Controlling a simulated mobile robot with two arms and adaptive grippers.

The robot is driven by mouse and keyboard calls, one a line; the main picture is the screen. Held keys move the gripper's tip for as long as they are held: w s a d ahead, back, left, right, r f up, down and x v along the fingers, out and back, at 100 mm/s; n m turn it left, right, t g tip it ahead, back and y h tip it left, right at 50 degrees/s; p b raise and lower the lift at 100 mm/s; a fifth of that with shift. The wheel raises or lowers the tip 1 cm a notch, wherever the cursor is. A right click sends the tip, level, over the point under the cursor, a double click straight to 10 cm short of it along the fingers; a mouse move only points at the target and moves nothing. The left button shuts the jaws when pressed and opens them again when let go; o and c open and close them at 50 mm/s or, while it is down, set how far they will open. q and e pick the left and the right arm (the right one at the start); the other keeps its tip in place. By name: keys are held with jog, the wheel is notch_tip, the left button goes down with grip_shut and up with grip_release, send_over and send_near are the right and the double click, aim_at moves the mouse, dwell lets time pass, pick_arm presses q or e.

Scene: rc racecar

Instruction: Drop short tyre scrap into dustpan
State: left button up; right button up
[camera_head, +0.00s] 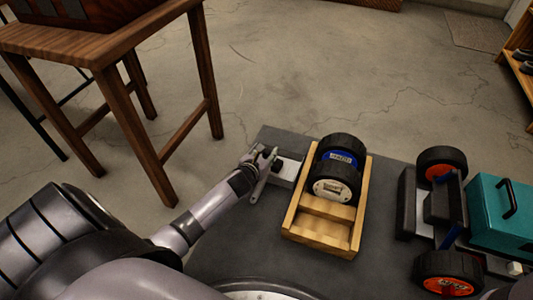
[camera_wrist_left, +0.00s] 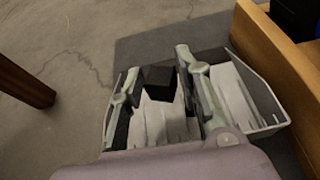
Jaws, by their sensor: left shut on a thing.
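My left gripper (camera_head: 262,170) is over the left part of the dark grey surface, at the light grey dustpan (camera_head: 288,171). In the left wrist view the gripper (camera_wrist_left: 156,70) is shut on a short black tyre scrap (camera_wrist_left: 157,83), which sits between its two fingers. The dustpan (camera_wrist_left: 262,100), a pale tray with ridges and a raised side wall, lies below and around the fingers there. The scrap appears above the pan floor; the exact gap cannot be told. The fingers hide part of the pan. My right gripper is not in view.
A wooden crate (camera_head: 293,222) holding black wheels (camera_head: 340,160) stands just right of the dustpan. A car chassis with orange-hubbed wheels (camera_head: 442,162) and a teal box (camera_head: 502,215) are farther right. A wooden table (camera_head: 110,52) stands at the upper left.

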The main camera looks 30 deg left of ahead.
pick_arm(q)
jog(key=o, duration=0.9)
jog(key=shift+s, duration=0.15)
jog(key=v, duration=1.1)
jog(key=shift+s+r, duration=0.15)
jog(key=shift+s, duration=0.15)
